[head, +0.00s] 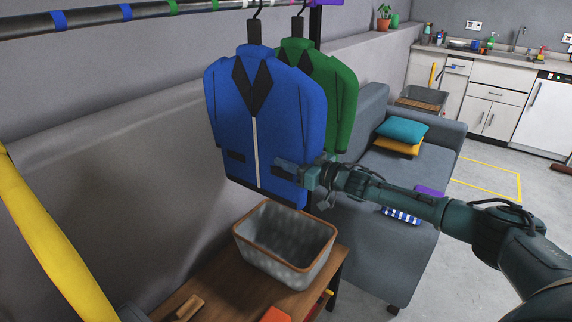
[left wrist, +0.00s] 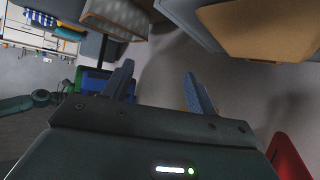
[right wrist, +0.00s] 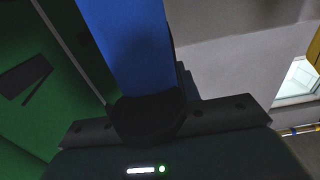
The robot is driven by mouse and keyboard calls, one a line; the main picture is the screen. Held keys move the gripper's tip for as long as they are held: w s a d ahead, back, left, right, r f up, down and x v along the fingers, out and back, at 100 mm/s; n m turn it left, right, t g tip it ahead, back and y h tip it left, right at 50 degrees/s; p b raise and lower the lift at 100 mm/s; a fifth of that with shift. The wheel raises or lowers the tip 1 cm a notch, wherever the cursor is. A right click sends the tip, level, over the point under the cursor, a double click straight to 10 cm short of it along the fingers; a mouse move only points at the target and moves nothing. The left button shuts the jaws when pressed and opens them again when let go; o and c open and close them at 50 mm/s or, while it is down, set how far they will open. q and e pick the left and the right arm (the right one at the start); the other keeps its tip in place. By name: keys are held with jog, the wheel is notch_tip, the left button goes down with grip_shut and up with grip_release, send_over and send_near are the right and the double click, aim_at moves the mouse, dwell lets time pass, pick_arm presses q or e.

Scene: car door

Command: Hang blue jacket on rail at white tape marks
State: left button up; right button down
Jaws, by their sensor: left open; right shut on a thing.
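The blue jacket (head: 285,110) hangs upright from a dark hook near the right end of the visible rail (head: 90,16).
A green jacket (head: 337,90) hangs close behind the blue one. Below, a grey basket (head: 285,245) stands on a wooden table (head: 220,286). A grey sofa (head: 375,200) is to the right. A yellow curved shape (head: 50,240) is at left.

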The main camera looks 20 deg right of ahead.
pick_arm(q)
jog(key=shift+f, duration=0.1)
pick_arm(e)
jog(key=shift+w+d+r, duration=0.15)
jog(key=shift+w+d, duration=0.05)
jog(key=shift+d, duration=0.1)
jog(key=shift+f, duration=0.25)
jog(key=c, duration=1.2)
grip_release()
jog(key=shift+o, duration=1.4)
jog(key=shift+f, duration=0.1)
pick_arm(q)
jog(key=shift+d+f+b, duration=0.1)
jog(key=shift+f+b, duration=0.35)
jog(key=shift+b, duration=0.2)
pick_arm(e)
jog(key=v, duration=1.3)
